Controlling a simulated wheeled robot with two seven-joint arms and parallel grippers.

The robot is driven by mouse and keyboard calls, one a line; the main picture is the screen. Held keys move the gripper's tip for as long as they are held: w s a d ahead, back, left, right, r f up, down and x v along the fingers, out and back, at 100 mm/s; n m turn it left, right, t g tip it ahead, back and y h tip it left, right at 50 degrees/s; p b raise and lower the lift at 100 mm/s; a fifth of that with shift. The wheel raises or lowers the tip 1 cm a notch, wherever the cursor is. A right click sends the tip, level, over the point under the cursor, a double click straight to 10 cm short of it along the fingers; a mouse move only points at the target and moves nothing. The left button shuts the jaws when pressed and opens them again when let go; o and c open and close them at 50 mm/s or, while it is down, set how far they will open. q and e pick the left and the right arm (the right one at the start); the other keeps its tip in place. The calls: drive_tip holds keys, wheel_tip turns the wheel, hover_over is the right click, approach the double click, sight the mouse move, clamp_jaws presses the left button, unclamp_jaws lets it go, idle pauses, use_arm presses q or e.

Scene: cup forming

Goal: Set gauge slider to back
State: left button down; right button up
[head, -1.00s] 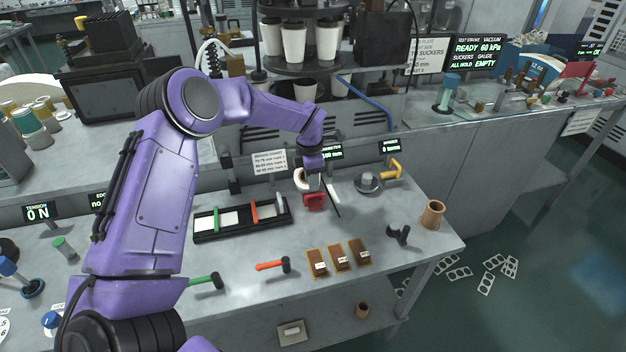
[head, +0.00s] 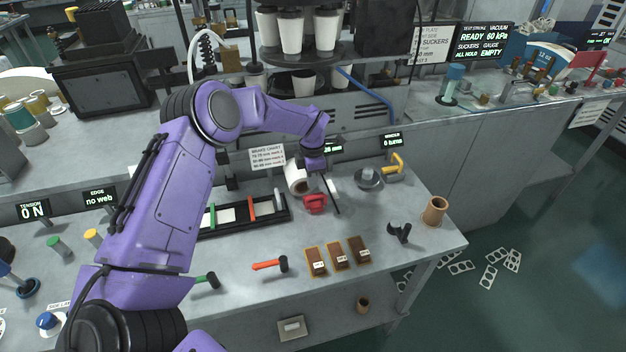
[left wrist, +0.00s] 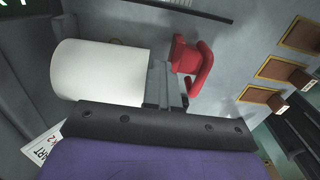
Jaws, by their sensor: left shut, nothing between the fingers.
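A red part (head: 315,203) with a handle-like loop sits at the middle of the bench, and it also shows in the left wrist view (left wrist: 190,62). I take it to be the gauge slider, but no label on it is readable. A white roll (head: 294,176) lies just left of and behind it; in the left wrist view the roll (left wrist: 98,72) is large. My left gripper (left wrist: 168,85) is shut and empty, between the roll and the red part, close to both. Contact cannot be told. My right gripper is out of view.
A thin dark rod (head: 331,196) is right of the red part. A black tray with coloured dividers (head: 240,215) lies left. A metal dish (head: 368,179) and yellow handle (head: 394,164) stand right. Brown blocks (head: 337,256) lie in front. The bench between is clear.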

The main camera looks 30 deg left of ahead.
use_arm(q)
drive_tip(key=shift+s+r, duration=0.15)
drive_tip(key=shift+s, duration=0.1)
drive_tip(key=shift+a, duration=0.1)
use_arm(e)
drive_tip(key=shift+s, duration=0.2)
use_arm(q)
drive_tip(key=shift+w, duration=0.15)
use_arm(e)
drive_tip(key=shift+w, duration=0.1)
use_arm(q)
drive_tip(key=c, duration=1.4)
unclamp_jaws()
drive_tip(key=shift+o, duration=1.2)
drive_tip(key=shift+s+r, duration=0.2)
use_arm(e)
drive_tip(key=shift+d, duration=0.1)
